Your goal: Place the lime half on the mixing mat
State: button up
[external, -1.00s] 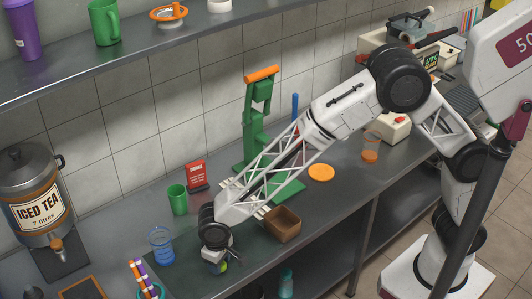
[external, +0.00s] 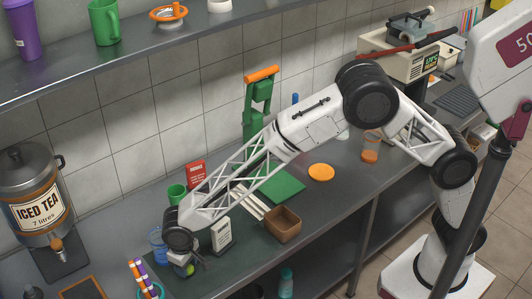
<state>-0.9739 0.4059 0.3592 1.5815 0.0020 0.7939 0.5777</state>
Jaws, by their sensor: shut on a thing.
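My gripper (external: 183,264) is at the front left of the counter, pointing down, shut on the lime half (external: 188,270). Only a small green part of the lime half shows below the fingers. The mixing mat seems to be the dark green mat (external: 245,252) on the counter; my gripper is over its left part. I cannot tell whether the lime half touches the mat or hangs just above it.
A white card stand (external: 222,236) and a wooden box (external: 283,225) stand right of my gripper. A blue cup (external: 157,240), a green cup (external: 177,193) and a holder with striped straws (external: 146,280) are close by. The green press (external: 257,120) stands behind my arm.

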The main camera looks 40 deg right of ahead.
jog(key=shift+f, duration=1.75)
jog(key=shift+f, duration=0.1)
jog(key=o, duration=0.9)
notch_tip(320, 180, up, 12)
jog(key=shift+r, duration=0.1)
dwell(0.5)
